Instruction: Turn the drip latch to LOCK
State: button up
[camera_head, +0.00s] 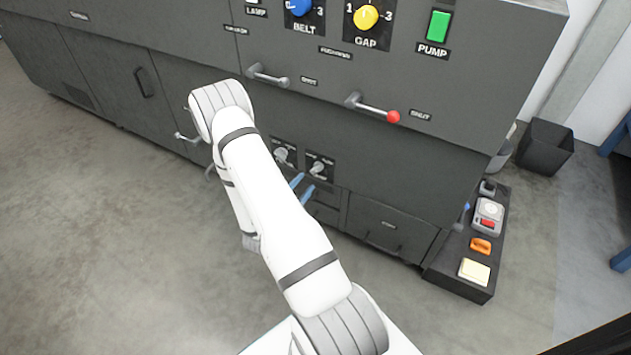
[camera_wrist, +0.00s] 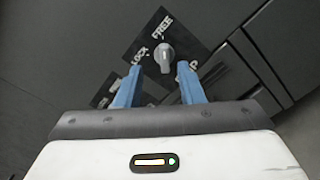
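The drip latch is a grey knob (camera_wrist: 165,54) on a dark square plate in the wrist view. FREE is printed above it and LOCK to its left; the label below is partly hidden, with only "IP" legible. The knob's handle lies close to upright in this view, towards the FREE side. In the head view the latch appears to be the right one (camera_head: 318,167) of two small knobs on the low front. My gripper (camera_wrist: 158,82) is open and empty, its blue fingers just short of the knob, one on either side. It also shows in the head view (camera_head: 300,184).
A similar grey knob (camera_head: 281,155) sits just left of the latch. Above, two lever handles stick out, one with a red ball (camera_head: 393,116). A dark tray (camera_head: 460,285) with small items stands on the floor at the right. Open floor lies in front of the machine.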

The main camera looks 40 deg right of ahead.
aim_at(315, 171)
jog(key=x, duration=0.2)
jog(key=b+x, duration=0.1)
jog(key=x, duration=0.2)
jog(key=f+b+x, duration=0.1)
jog(key=x, duration=0.1)
jog(key=shift+w+d, duration=0.3)
jog(key=shift+w, duration=0.05)
jog(key=shift+c, duration=0.4)
